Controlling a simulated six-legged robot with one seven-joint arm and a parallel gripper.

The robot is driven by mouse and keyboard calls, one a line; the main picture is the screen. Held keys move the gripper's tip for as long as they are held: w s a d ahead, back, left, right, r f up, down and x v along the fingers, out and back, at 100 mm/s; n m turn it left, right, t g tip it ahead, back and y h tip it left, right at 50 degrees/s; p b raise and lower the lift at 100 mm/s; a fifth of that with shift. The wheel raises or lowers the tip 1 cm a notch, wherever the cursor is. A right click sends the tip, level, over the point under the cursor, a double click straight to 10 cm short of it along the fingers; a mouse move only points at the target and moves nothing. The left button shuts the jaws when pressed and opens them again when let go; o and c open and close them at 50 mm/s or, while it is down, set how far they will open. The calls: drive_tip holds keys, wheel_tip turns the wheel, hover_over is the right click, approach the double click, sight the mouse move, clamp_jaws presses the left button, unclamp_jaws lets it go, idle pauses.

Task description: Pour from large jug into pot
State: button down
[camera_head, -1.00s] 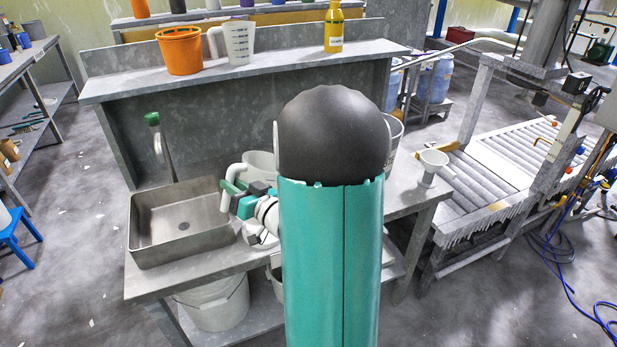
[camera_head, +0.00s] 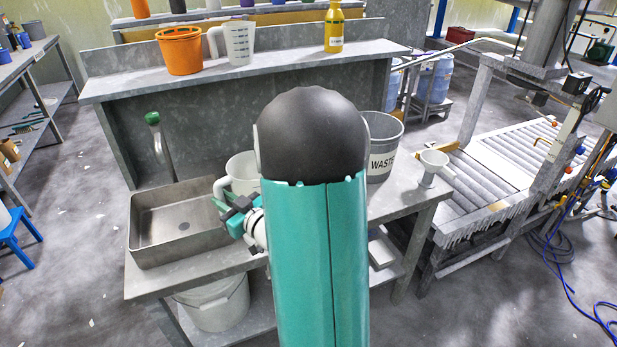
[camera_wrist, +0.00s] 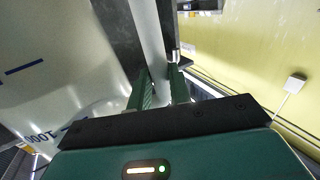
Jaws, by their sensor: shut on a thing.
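The large jug (camera_head: 241,168) is white, with its handle on the left, and stands out just left of my arm, above the bench beside the basin. Its lower part is partly hidden by my gripper and arm. My gripper (camera_head: 224,207) is shut on the jug's handle. In the wrist view, my gripper's green fingers (camera_wrist: 160,92) close around a pale strip, and the jug's translucent wall (camera_wrist: 60,70) with blue marks fills the left side. The jug looks about upright; its contents are not clear. I cannot make out a pot; my arm hides part of the bench.
A steel basin (camera_head: 178,218) sits at the bench's left. An orange bucket (camera_head: 181,50), a second jug (camera_head: 239,42) and a yellow bottle (camera_head: 334,28) stand on the raised shelf.

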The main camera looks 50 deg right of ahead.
drive_tip(key=shift+r, duration=0.15)
wheel_tip(320, 180, up, 5)
idle(0.6)
